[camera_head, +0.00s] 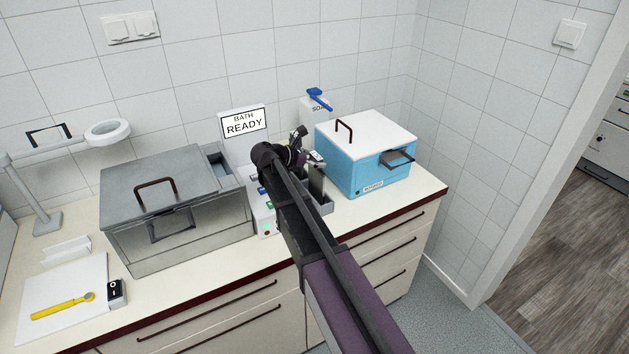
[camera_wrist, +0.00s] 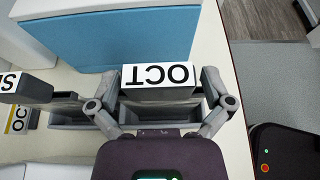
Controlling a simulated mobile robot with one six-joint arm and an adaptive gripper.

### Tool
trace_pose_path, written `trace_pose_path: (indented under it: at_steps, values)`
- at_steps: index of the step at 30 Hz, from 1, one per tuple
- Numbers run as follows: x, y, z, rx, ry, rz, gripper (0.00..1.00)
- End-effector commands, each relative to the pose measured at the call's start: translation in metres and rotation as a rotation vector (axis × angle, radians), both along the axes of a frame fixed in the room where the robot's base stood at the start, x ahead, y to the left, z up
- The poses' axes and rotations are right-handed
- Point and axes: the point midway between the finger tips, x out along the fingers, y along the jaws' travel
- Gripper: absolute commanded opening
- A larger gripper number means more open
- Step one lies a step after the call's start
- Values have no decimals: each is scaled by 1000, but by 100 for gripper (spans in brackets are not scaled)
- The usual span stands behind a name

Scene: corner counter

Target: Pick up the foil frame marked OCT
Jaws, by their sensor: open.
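The foil frame marked OCT (camera_wrist: 158,76) stands in a grey slotted holder (camera_wrist: 75,138), its white label upside down in the wrist view. My gripper (camera_wrist: 158,92) is open, with one finger on each side of the frame. I cannot tell whether either finger touches it. In the head view my gripper (camera_head: 299,146) is over the holder (camera_head: 326,207), and my arm hides part of it. Another dark piece with a white label starting with S (camera_wrist: 10,83) is at the left of the wrist view.
A blue box with a white lid (camera_head: 352,160) stands close behind the holder. A steel bath (camera_head: 175,205) is at left, with a sign reading BATH READY (camera_head: 243,123) behind. A soap bottle (camera_head: 312,108) stands at the back. The counter's front edge is near.

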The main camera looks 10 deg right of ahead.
Motion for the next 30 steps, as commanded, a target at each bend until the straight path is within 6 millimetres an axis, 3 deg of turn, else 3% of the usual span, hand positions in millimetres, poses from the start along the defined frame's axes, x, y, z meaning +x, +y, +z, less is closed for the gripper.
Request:
trace_pose_path:
  at_steps: [8,15,30]
  values:
    - [0,0,0,0,0,0,100]
    - [0,0,0,0,0,0,32]
    - [0,0,5,0,-1,0,29]
